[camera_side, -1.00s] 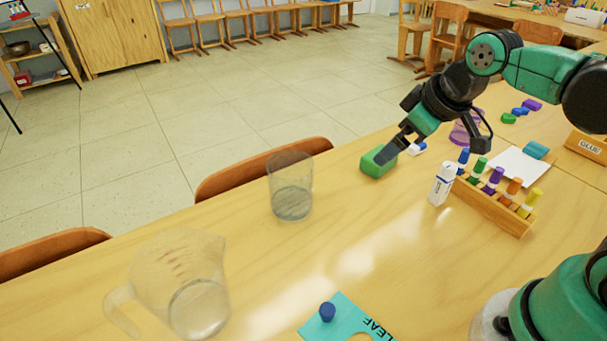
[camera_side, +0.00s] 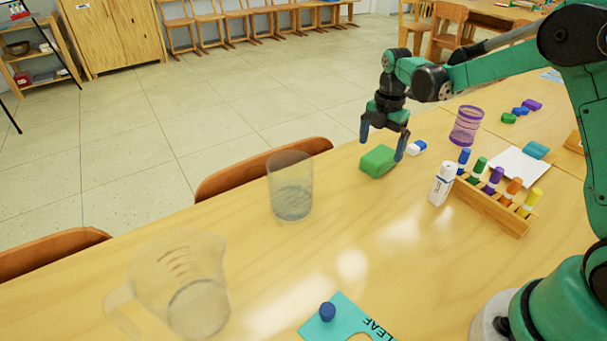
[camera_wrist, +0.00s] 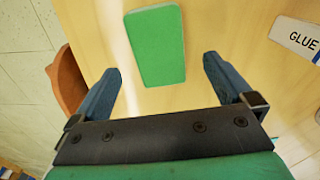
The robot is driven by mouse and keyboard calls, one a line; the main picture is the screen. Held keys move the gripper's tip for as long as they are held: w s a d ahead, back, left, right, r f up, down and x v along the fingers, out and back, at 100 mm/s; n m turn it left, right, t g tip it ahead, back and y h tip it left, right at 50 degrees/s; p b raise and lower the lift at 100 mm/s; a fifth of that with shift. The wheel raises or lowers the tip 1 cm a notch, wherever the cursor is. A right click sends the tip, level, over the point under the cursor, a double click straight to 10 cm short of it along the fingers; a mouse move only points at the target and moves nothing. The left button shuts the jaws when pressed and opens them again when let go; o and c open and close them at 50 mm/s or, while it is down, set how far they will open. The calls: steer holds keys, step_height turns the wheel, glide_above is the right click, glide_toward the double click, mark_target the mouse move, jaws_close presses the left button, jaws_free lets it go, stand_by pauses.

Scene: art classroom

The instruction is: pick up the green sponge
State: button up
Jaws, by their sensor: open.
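The green sponge (camera_side: 377,161) lies on the table near its far edge, by the back of a chair. My gripper (camera_side: 382,150) is above it, pointing down, with its two fingers apart. In the side view one finger is left of the sponge and higher, and the other is at its right side. In the wrist view the sponge (camera_wrist: 158,45) lies ahead of the open, empty fingers (camera_wrist: 162,80), roughly centred between them. I cannot tell whether a finger touches it.
A blue-and-white eraser (camera_side: 417,147) lies just right of the sponge. A white glue bottle (camera_side: 443,184) and a wooden rack of coloured markers (camera_side: 490,206) stand nearer. A clear glass (camera_side: 290,188) stands to the left.

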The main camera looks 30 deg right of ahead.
mark_target(379, 155)
steer(key=shift+f, duration=1.85)
steer(key=c, duration=1.3)
steer(key=shift+r, duration=0.15)
